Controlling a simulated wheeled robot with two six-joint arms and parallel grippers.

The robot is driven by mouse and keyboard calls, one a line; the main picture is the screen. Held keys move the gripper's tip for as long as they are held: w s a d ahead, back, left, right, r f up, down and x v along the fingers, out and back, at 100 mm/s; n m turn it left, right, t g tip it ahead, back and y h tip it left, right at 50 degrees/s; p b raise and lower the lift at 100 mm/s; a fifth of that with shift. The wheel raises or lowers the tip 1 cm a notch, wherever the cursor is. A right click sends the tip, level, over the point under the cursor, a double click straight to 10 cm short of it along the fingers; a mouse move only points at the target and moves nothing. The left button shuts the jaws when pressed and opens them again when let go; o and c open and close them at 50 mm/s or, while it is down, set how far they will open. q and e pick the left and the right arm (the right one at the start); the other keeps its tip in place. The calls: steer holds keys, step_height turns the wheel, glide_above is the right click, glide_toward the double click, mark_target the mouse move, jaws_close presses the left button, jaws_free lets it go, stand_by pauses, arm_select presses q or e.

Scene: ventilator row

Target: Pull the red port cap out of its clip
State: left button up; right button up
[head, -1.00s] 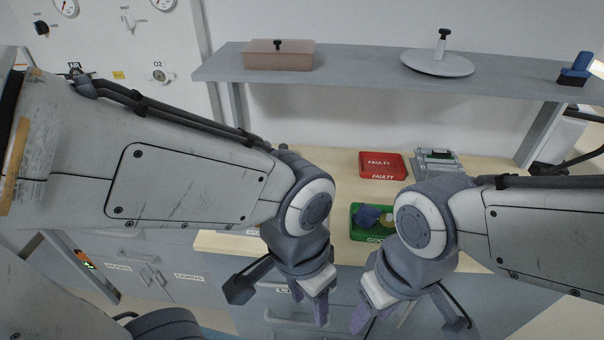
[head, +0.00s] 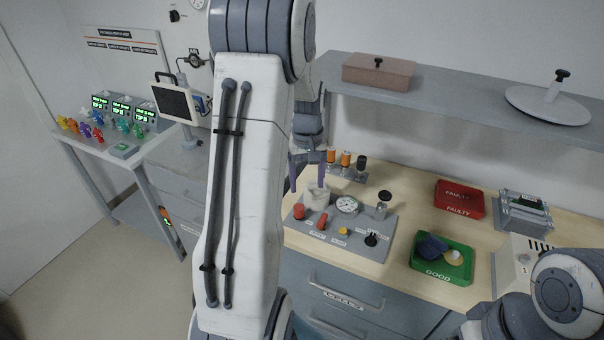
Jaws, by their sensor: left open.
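A grey panel (head: 389,227) lies on the wooden worktop and carries several small parts. An upright red piece (head: 299,212) stands at its left front, and a smaller tilted red piece (head: 321,220) is just right of it. I cannot tell for sure which is the port cap, and the clip is not clear. My left gripper (head: 307,180) is open, fingers downward, behind the red pieces and above a whitish cup-like part (head: 317,198). It appears empty and apart from the red pieces. My left arm hides the area left of the panel. My right gripper is out of view.
The panel also holds a round gauge (head: 347,204), a yellow knob (head: 343,231) and black-topped parts. A green tray (head: 461,272) and a red tray (head: 460,209) are to the right. Orange-topped and black-topped pieces (head: 346,159) stand behind. A shelf (head: 450,107) overhangs the back.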

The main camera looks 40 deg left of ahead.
mark_target(299, 206)
arm_select(q)
steer(key=shift+s+a+f+n, duration=0.1)
steer(key=shift+a+f+n, duration=0.15)
steer(key=shift+a, duration=0.4)
steer(key=shift+s+a+f+n, duration=0.15)
steer(key=shift+a+f, duration=0.1)
steer(key=shift+a, duration=0.35)
step_height(299, 206, down, 10)
steer(key=shift+f+p, duration=0.1)
steer(key=shift+p, duration=0.8)
jaws_close()
steer(key=c, duration=0.8)
jaws_free()
jaws_close()
